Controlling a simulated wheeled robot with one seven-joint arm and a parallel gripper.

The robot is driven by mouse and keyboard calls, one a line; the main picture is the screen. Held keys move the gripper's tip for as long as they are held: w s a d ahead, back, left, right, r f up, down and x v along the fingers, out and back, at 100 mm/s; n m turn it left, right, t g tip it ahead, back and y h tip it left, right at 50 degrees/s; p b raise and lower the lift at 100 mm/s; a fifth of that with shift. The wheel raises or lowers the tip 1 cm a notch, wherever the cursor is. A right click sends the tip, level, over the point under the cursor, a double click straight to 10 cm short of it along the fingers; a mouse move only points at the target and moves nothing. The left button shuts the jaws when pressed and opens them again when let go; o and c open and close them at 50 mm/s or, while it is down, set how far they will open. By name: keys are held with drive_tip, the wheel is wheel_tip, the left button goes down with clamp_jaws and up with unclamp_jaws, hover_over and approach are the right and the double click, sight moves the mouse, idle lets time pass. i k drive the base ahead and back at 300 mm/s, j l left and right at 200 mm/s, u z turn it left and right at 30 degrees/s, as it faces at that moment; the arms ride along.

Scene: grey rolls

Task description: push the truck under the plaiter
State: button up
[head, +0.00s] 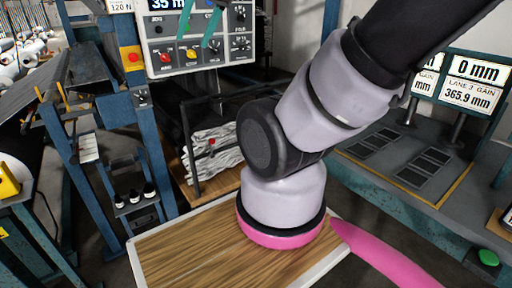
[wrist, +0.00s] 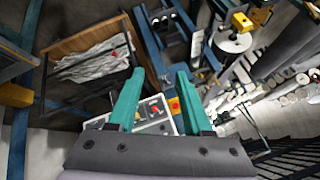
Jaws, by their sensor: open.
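The truck (head: 211,188) is a low wooden deck with a dark upright frame, standing on the floor behind the control panel's lower edge in the head view. A stack of folded white cloth (head: 218,155) lies on it, with a small red knob in front. The truck also shows at upper left in the wrist view (wrist: 72,42). My gripper (head: 195,40) has teal fingers, open and empty, in front of the control panel and apart from the truck; it also shows in the wrist view (wrist: 160,70). I cannot tell for certain which machine is the plaiter.
The control panel (head: 163,58) has several coloured knobs. A blue-framed machine (head: 150,135) stands left of the truck. A grey bench (head: 400,165) with display boards (head: 474,82) is at right. White rolls (wrist: 286,95) lie at right in the wrist view.

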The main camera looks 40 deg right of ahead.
sight(185, 125)
drive_tip(key=i+l, duration=0.15)
drive_tip(key=l, duration=0.25)
drive_tip(key=i+l, duration=0.15)
drive_tip(key=l, duration=0.2)
drive_tip(key=i+l, duration=0.2)
drive_tip(key=l, duration=0.2)
drive_tip(key=k+z, duration=0.05)
